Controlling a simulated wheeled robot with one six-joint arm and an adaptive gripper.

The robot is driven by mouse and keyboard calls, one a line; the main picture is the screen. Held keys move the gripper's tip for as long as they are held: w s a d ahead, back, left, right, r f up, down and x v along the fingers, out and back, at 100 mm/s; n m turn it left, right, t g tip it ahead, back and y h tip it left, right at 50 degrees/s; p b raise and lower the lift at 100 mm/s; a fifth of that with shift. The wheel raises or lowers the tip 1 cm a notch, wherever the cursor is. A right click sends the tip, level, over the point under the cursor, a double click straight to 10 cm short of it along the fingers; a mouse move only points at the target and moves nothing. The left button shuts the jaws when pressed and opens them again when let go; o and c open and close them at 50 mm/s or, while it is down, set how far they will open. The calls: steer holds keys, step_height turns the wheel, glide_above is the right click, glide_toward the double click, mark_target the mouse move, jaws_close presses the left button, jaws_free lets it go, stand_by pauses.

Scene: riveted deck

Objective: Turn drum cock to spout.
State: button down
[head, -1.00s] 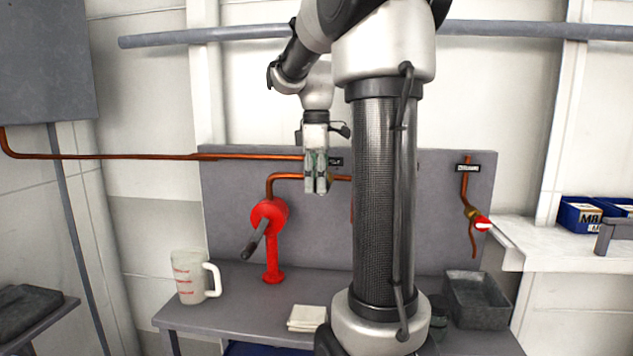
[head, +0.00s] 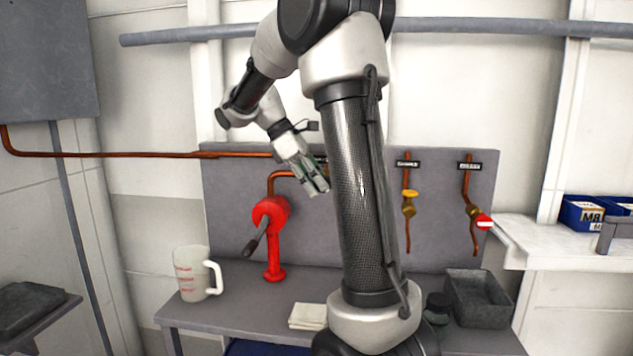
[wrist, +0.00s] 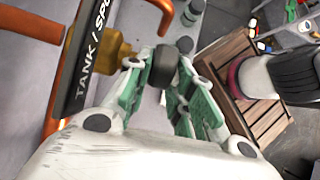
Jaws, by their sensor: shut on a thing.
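In the wrist view a brass cock (wrist: 112,52) sits on a copper pipe behind a black label plate (wrist: 88,55) that reads "TANK / SPO", the rest cut off. A dark handle end (wrist: 165,66) lies between the green-padded fingers of my gripper (wrist: 160,78), which is shut on it. In the head view my gripper (head: 318,188) is tilted, its fingers pointing down and right, in front of the grey backboard (head: 225,215). My own arm and gripper hide this cock there. The spout and the handle's exact angle are not clear.
A red hand pump (head: 272,235) stands left on the bench (head: 245,305), beside a measuring jug (head: 194,274) and a folded cloth (head: 306,316). Right of my arm are a yellow-handled cock (head: 409,200), a red-handled cock (head: 482,220) and a grey tray (head: 478,300).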

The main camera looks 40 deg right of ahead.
steer(key=g+h, duration=0.3)
steer(key=shift+f+g, duration=0.3)
steer(key=shift+f, duration=0.1)
steer(key=g+h, duration=0.3)
steer(key=shift+d+f, duration=0.1)
steer(key=shift+f, duration=0.2)
steer(key=shift+s+g+h, duration=0.1)
steer(key=shift+g+h, duration=0.2)
steer(key=shift+g, duration=0.1)
steer(key=c, duration=1.5)
jaws_free()
